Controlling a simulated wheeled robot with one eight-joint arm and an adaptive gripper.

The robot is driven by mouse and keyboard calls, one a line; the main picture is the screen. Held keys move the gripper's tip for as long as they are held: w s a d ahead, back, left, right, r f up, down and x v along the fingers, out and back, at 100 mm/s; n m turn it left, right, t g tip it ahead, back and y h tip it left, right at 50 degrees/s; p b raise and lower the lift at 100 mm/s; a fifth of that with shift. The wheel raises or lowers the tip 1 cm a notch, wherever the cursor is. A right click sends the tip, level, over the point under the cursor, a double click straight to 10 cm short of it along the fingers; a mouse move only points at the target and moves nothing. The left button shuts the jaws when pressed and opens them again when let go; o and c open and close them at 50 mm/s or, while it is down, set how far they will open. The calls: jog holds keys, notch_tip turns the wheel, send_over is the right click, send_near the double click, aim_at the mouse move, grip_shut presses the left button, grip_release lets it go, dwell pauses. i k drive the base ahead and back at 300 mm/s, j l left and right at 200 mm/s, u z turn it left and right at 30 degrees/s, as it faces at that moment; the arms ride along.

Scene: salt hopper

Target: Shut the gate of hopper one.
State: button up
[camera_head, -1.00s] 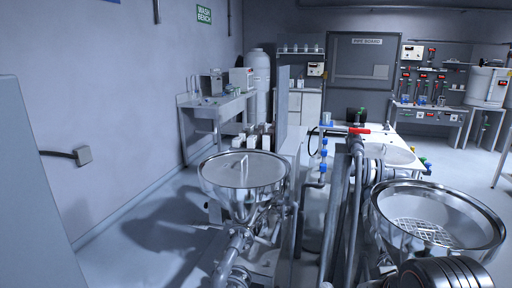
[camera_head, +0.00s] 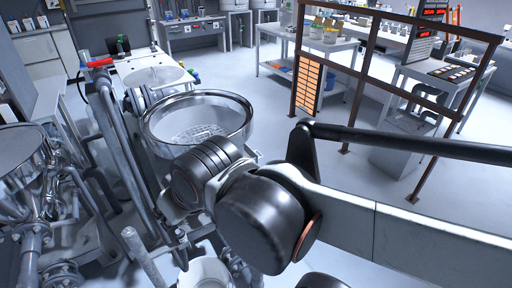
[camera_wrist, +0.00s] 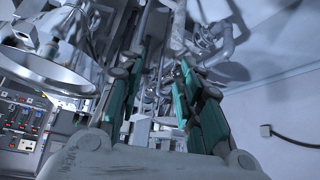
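Two steel hoppers stand at the left of the head view: a covered hopper (camera_head: 22,150), cut by the left edge, and an open hopper (camera_head: 243,118) with a grate inside. I cannot read which is hopper one, and no gate is clearly visible. A red handle (camera_head: 100,62) sits atop the pipework behind them. In the wrist view, a hopper bowl (camera_wrist: 45,72) shows at upper left. My gripper (camera_wrist: 152,76) is open, its teal-padded fingers apart, with pipework beyond and nothing clearly held. In the head view I cannot make out its fingers.
Pipes (camera_head: 125,150) crowd the space around the hoppers. A brown metal frame (camera_head: 365,75) with an orange panel (camera_head: 308,85) stands at the right, before benches with equipment. Open floor (camera_head: 350,170) lies between the open hopper and the frame.

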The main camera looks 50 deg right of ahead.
aim_at(248, 152)
jog(key=l, duration=0.6)
jog(key=l+u, duration=0.1)
jog(key=l, duration=0.55)
jog(key=k+l+u, duration=0.1)
jog(key=l, duration=1.1)
jog(key=k+l+u, duration=0.1)
jog(key=l, duration=0.5)
jog(key=k+l, duration=0.1)
jog(key=l, duration=0.55)
jog(key=k+l+u, duration=0.1)
jog(key=l, duration=0.5)
